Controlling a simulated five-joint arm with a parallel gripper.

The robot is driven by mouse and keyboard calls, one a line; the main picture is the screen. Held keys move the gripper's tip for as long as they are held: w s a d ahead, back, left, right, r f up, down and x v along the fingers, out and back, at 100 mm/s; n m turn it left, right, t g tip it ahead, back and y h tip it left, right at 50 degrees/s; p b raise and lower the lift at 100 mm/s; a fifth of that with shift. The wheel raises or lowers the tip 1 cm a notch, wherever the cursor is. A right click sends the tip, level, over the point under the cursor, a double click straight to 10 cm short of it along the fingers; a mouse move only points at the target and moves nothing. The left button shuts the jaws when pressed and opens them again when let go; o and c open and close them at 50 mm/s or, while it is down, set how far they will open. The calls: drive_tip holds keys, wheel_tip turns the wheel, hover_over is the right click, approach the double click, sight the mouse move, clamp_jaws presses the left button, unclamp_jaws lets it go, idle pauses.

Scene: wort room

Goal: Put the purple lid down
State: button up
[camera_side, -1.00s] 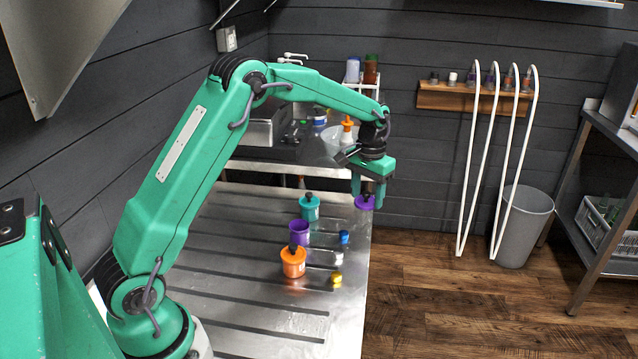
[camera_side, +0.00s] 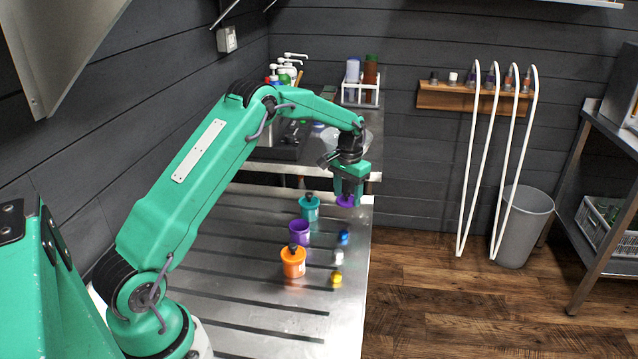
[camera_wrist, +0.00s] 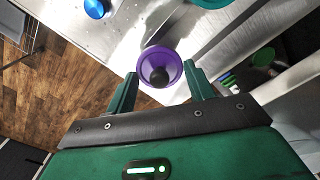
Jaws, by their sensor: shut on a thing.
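My gripper (camera_side: 349,192) points down near the far right corner of the metal table. It is shut on the purple lid (camera_side: 346,201), which hangs at the fingertips. In the wrist view the lid (camera_wrist: 150,58) shows as a purple disc with a dark knob, between the two green fingers. I cannot tell whether the lid touches the table. An open purple cup (camera_side: 299,233) without a lid stands to the left and nearer the camera. A teal cup (camera_side: 309,209) and an orange cup (camera_side: 293,264) have dark-knobbed lids on.
Small blue (camera_side: 344,237), white (camera_side: 339,257) and yellow (camera_side: 337,278) pieces lie along the right side of the metal table (camera_side: 250,310). The table's right edge drops to a wooden floor. The table's nearer part is clear. A white rack with bottles (camera_side: 361,92) stands behind.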

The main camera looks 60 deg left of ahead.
sight(346, 214)
drive_tip(key=shift+f, duration=1.95)
drive_tip(key=shift+f, duration=0.1)
drive_tip(key=o, duration=0.9)
drive_tip(key=shift+o, duration=0.2)
wheel_tip(346, 214, up, 12)
drive_tip(key=shift+f, duration=0.25)
drive_tip(key=shift+r, duration=0.35)
